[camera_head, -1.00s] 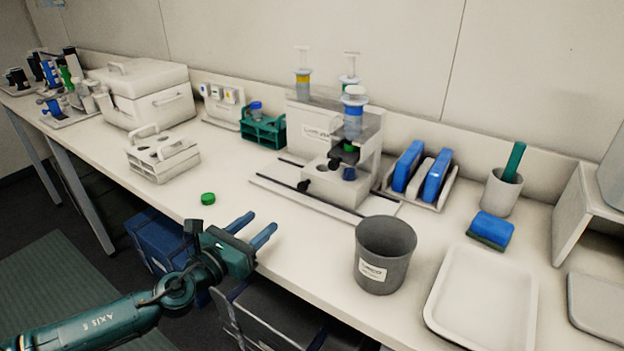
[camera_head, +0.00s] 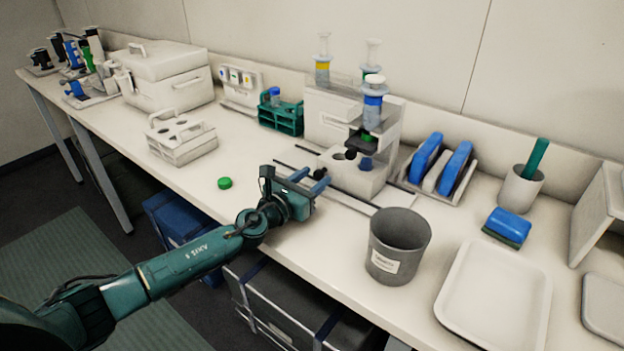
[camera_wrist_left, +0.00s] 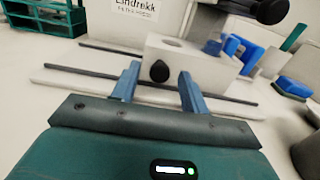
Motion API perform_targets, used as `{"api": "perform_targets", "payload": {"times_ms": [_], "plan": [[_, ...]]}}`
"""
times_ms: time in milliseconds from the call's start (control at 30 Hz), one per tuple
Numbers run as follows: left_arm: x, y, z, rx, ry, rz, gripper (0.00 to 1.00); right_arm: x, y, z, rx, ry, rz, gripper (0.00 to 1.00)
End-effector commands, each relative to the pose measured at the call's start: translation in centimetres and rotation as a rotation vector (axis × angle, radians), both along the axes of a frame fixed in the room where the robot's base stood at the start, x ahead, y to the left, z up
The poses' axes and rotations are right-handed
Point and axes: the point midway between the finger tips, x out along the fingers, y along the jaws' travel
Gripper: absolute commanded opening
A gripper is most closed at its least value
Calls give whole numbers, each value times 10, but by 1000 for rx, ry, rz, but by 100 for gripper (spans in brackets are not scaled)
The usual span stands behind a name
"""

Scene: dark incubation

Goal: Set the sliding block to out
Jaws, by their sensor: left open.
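The sliding block (camera_head: 352,176) is a pale block with a dark knob on its front, set on the rails of the white instrument (camera_head: 328,116) at the back middle of the bench. In the left wrist view the block (camera_wrist_left: 196,66) stands just ahead, with its black knob (camera_wrist_left: 159,71) between and beyond my fingertips. My left gripper (camera_head: 324,178) is open and empty, in front of the block, with a gap that I cannot measure. In the wrist view its two blue fingers (camera_wrist_left: 156,80) are spread. My right gripper is not in view.
A grey bin (camera_head: 398,246) stands right of my left gripper near the bench edge. A green cap (camera_head: 225,183) lies to the left. A white tray (camera_head: 494,300) and a blue sponge (camera_head: 508,223) are at the right. A white rack (camera_head: 182,140) stands left.

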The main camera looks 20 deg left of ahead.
Motion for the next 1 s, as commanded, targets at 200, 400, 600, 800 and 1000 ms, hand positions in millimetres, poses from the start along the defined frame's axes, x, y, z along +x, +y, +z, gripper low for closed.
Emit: {"api": "perform_targets", "payload": {"times_ms": [200, 400, 600, 800, 1000], "plan": [[2, -1, 0, 0, 0, -1, 45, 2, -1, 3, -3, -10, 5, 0], [2, -1, 0, 0, 0, 0, 36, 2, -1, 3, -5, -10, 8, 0], [2, -1, 0, 0, 0, 0, 19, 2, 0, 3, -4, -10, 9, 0], [2, -1, 0, 0, 0, 0, 3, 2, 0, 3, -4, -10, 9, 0], [2, -1, 0, 0, 0, 0, 0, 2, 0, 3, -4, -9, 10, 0]]}}
